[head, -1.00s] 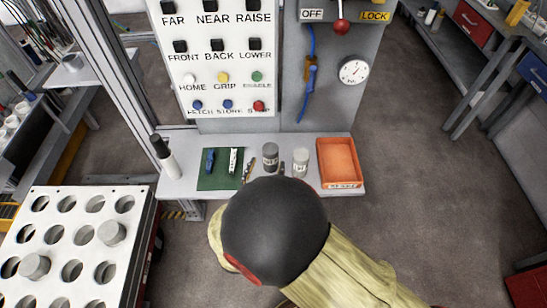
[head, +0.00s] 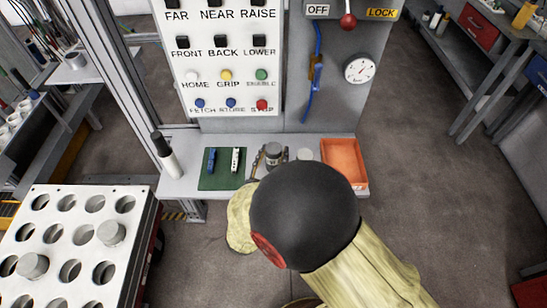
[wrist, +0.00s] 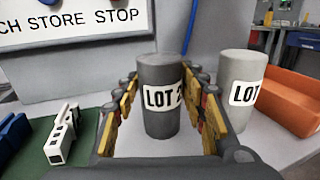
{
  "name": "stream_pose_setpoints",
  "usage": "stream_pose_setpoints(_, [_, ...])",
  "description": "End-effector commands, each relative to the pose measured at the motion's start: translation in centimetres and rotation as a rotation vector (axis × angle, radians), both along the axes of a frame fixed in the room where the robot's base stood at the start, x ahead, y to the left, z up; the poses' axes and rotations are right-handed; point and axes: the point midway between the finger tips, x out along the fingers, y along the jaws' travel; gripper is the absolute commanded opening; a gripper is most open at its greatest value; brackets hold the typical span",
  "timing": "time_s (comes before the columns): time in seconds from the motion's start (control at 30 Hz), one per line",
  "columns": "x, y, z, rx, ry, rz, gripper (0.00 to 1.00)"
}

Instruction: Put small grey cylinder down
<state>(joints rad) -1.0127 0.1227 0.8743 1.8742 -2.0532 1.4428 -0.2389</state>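The small grey cylinder (head: 273,151), dark with a white label reading "LOT 2", stands upright on the grey shelf (head: 186,186). In the wrist view the cylinder (wrist: 161,122) is between the two yellow-padded fingers of my gripper (wrist: 160,80). The gripper is open around it, with a visible gap on the left and a narrower one on the right. In the head view my gripper (head: 270,162) is mostly hidden behind my own dark round arm joint.
A lighter cylinder (wrist: 240,90) with a "LOT" label stands close on the right. Beyond it is an orange tray (head: 345,184). On the left lie a green mat (head: 222,183) with blue and white tools, and a marker-like bottle (head: 164,158). A button panel (head: 222,62) rises behind.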

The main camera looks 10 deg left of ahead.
Motion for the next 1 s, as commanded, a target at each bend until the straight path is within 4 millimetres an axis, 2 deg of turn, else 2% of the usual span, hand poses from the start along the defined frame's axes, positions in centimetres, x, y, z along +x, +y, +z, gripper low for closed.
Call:
stream_pose_setpoints(0.7, [-0.01, 0.00, -0.01, 0.000, 0.000, 0.000, 0.00])
stream_pose_setpoints(1.0, [0.01, 0.04, 0.12, 0.001, -0.002, 0.000, 0.00])
